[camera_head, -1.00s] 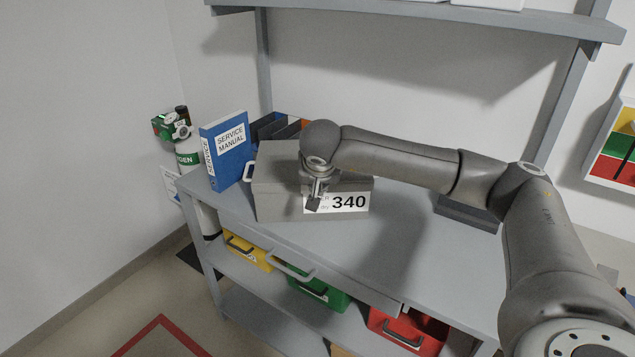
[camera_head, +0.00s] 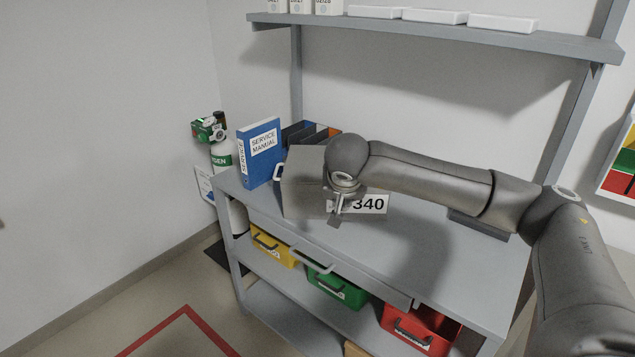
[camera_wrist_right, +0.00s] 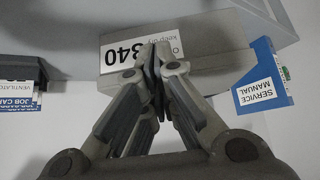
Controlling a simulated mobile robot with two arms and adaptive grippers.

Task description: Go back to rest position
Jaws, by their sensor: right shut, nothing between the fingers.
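My right arm comes in from the right in the head view and reaches over the workbench (camera_head: 400,262). My right gripper (camera_head: 337,217) is in front of a grey box (camera_head: 305,180) with a white label reading 340, and hides part of that label. In the right wrist view the right gripper (camera_wrist_right: 155,50) has its fingertips together with nothing between them, and the grey box (camera_wrist_right: 215,50) lies beyond them. I cannot tell whether the fingers touch the box. My left gripper is in neither view.
A blue service manual (camera_head: 259,152) stands left of the box, with a dark file holder (camera_head: 310,135) behind. Yellow, green (camera_head: 337,288) and red (camera_head: 420,328) bins sit below the bench top. An oxygen cylinder (camera_head: 221,155) stands at the left. An upper shelf (camera_head: 430,33) runs above.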

